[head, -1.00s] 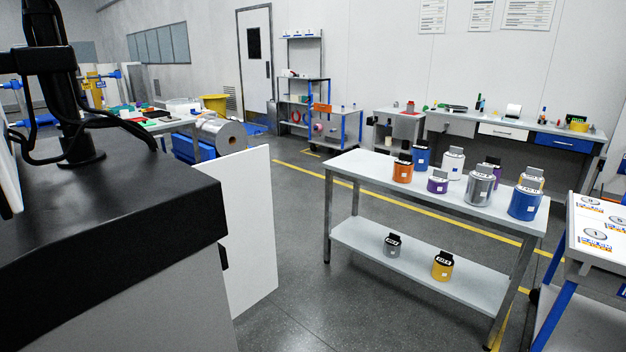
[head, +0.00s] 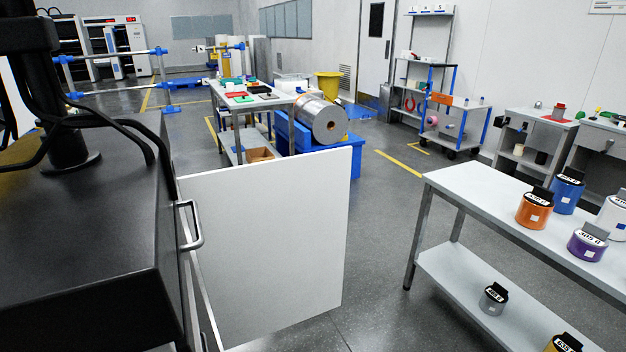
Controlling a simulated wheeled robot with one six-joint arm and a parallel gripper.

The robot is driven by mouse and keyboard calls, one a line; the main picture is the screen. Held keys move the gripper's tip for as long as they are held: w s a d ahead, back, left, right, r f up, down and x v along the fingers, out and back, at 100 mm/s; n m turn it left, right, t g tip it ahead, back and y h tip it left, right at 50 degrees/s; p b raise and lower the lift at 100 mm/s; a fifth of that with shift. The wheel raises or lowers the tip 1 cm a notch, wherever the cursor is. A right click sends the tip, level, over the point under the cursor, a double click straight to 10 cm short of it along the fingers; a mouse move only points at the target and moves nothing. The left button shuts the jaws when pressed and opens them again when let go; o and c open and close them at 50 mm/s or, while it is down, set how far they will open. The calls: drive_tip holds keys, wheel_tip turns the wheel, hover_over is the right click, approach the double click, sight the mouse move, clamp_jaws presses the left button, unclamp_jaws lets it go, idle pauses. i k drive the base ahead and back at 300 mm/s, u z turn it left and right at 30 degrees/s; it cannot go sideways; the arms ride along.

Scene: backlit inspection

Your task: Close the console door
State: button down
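The hinge line and the console's inside are hidden. My gripper is not in view.
Behind the door are a blue pallet box (head: 342,165) with a metal roll and a worktable (head: 250,100).

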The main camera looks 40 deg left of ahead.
sight(271, 260)
drive_tip(key=u, duration=0.65)
drive_tip(key=i, duration=1.65)
drive_tip(key=u, duration=1.1)
drive_tip(key=i, duration=0.65)
drive_tip(key=u, duration=0.25)
